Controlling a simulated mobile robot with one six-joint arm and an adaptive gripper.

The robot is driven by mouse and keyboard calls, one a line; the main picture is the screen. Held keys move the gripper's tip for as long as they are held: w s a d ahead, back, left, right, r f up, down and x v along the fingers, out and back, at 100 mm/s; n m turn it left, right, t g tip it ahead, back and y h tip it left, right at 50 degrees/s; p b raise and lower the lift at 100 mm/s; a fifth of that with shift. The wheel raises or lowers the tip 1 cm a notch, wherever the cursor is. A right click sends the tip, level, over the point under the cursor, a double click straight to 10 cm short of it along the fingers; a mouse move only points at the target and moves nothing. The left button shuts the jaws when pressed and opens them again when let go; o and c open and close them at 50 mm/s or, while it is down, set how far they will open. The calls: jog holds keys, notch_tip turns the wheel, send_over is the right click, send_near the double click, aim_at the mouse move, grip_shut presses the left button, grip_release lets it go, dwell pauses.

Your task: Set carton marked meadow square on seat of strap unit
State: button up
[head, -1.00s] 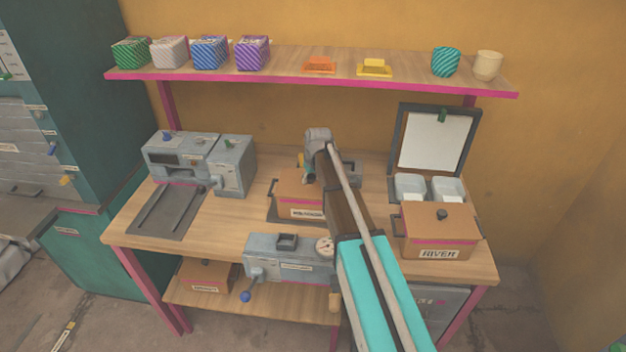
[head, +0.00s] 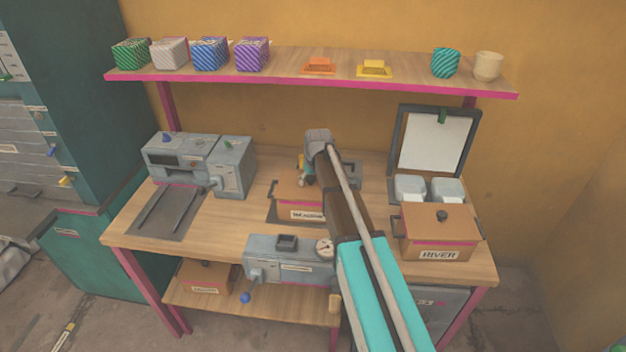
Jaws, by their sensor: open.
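A brown carton (head: 291,193) with a pink band sits on the middle of the bench, partly behind my arm. Its white label looks like MEADOW but is too blurred to read surely. It rests over a dark flat plate (head: 273,213) with a dark handle at its left; a grey part (head: 351,172) shows behind. This may be the strap unit; my arm hides much of it, so I cannot tell how squarely the carton sits. My gripper (head: 304,172) is open, just above and behind the carton's top, mostly hidden by my wrist. I cannot see whether it touches the carton.
A RIVER carton (head: 438,233) stands at the bench's right, before two white tubs (head: 411,188) and an upright framed board (head: 436,140). A grey machine (head: 199,162) stands left. Another carton (head: 209,276) is below.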

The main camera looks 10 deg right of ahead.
jog(key=a+p+v, duration=0.1)
jog(key=p+v, duration=1)
jog(key=v, duration=0.1)
jog(key=shift+d+p, duration=0.3)
jog(key=shift+d, duration=0.15)
jog(key=shift+s+r, duration=0.1)
dwell(0.7)
jog(key=s+m+g+h, duration=0.1)
jog(key=s+m+g, duration=0.2)
jog(key=s, duration=2.2)
jog(key=shift+s+f, duration=0.3)
notch_tip(320, 180, down, 6)
jog(key=b, duration=0.6)
